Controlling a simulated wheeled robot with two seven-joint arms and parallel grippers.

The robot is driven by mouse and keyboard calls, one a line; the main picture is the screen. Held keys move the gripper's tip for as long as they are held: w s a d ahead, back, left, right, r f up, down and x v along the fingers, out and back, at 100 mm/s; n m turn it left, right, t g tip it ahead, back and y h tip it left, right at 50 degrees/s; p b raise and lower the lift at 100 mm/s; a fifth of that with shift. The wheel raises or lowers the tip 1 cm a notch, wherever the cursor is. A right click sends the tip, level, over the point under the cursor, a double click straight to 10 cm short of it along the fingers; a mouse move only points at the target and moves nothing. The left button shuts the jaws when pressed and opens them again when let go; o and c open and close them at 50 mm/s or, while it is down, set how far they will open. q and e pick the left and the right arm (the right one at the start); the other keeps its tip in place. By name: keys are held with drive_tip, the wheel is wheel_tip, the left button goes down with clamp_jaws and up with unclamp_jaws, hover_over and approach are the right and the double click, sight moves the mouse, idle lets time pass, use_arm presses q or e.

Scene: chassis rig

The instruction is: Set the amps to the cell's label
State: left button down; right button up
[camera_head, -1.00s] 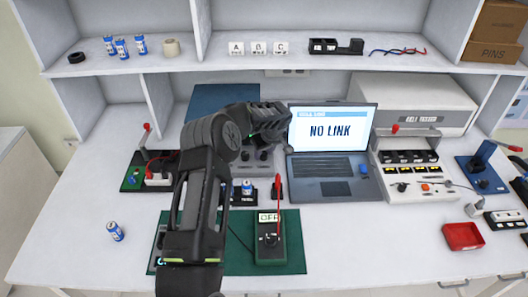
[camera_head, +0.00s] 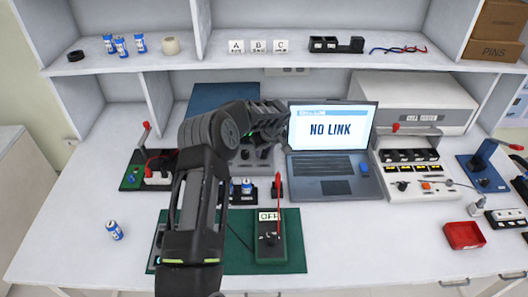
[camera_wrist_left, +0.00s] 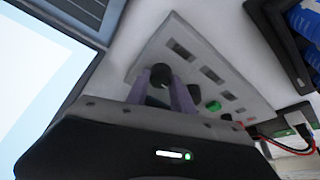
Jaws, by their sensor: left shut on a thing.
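My left gripper (camera_head: 268,128) reaches over a grey control panel (camera_head: 262,163), and my arm hides part of that panel. In the left wrist view, the fingers (camera_wrist_left: 161,92) are shut on a black knob (camera_wrist_left: 161,74) of the panel (camera_wrist_left: 205,65). The panel also has several dark windows, whose readings I cannot make out, and a green button (camera_wrist_left: 214,106). A blue and white cell (camera_head: 247,186) stands in a black holder just in front of the panel. Its label is too small to read. My right gripper is not in view.
A laptop (camera_head: 332,165) reading "NO LINK" stands close right of the panel. A loose cell (camera_head: 114,230) stands at left.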

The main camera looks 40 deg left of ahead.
use_arm(q)
drive_tip(key=m+b, duration=0.2)
drive_tip(key=shift+f+t+h+b, duration=0.15)
drive_tip(key=shift+t+h+b, duration=0.15)
drive_tip(key=shift+t, duration=0.1)
drive_tip(key=m+b, duration=0.1)
drive_tip(key=m, duration=0.2)
drive_tip(key=shift+s+a+t+h, duration=0.1)
drive_tip(key=shift+t+h, duration=0.2)
drive_tip(key=shift+h, duration=0.1)
drive_tip(key=m+h+b, duration=0.1)
drive_tip(key=m, duration=0.2)
drive_tip(key=m+h, duration=0.1)
drive_tip(key=m, duration=0.2)
drive_tip(key=shift+a+t+b, duration=0.15)
drive_tip(key=shift+t+b, duration=0.25)
drive_tip(key=m+h+b, duration=0.1)
drive_tip(key=m, duration=0.2)
drive_tip(key=shift+m+h, duration=0.4)
drive_tip(key=shift+a+m+g+h, duration=0.1)
drive_tip(key=shift+m+g+h, duration=0.25)
drive_tip(key=shift+m, duration=0.75)
drive_tip(key=shift+r, duration=0.2)
drive_tip(key=c, duration=1.1)
unclamp_jaws()
